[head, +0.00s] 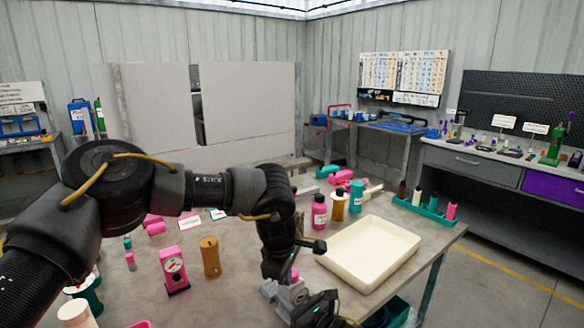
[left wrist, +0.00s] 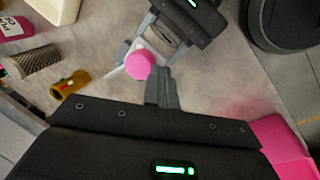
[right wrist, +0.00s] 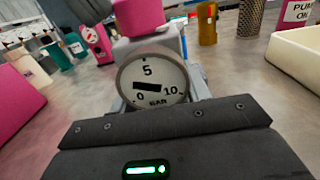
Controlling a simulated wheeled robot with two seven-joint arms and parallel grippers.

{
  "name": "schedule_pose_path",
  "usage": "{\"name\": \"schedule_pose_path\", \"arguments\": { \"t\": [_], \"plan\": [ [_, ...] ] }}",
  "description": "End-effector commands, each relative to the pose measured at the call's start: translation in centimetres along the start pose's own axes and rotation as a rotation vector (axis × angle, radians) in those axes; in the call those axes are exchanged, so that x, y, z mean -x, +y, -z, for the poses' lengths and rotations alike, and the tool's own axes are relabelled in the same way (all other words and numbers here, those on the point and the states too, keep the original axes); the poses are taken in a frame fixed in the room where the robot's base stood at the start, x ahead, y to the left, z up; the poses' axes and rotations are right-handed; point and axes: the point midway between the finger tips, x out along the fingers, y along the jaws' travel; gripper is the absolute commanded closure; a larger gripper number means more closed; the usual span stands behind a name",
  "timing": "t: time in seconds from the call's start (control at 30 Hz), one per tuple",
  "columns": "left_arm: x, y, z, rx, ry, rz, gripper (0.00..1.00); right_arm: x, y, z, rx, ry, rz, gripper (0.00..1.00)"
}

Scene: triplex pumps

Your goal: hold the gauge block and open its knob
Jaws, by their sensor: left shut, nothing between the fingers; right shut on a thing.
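The gauge block shows its round white dial (right wrist: 152,80), marked 0, 5, 10 and BAR, close in front of my right gripper (right wrist: 158,95) in the right wrist view. My right gripper is shut on this block. A pink knob (left wrist: 138,65) is at the block in the left wrist view; a little pink also shows low in the head view (head: 294,274). My left gripper (left wrist: 163,74) is shut and empty, its fingertips right beside the knob. Whether they touch it I cannot tell. My left arm and the grippers hide much of the block in the head view.
A pink gauge unit (head: 173,270) and a brown cylinder (head: 210,257) stand left on the table. A cream tray (head: 398,255) lies to the right, with a pink bottle (head: 319,211) behind it. A teal rack (head: 425,210) stands near the right edge.

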Motion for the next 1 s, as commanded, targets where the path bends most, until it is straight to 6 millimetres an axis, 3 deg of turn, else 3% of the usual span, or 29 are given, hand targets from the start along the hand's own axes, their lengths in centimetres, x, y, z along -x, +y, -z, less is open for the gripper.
{"name": "schedule_pose_path", "arguments": {
  "t": [1.0],
  "plan": [
    [0.12,-0.26,-1.16,-0.001,-0.002,-0.002,1.00,-0.01,0.17,0.02,0.000,0.000,-0.004,0.90]
  ]
}}
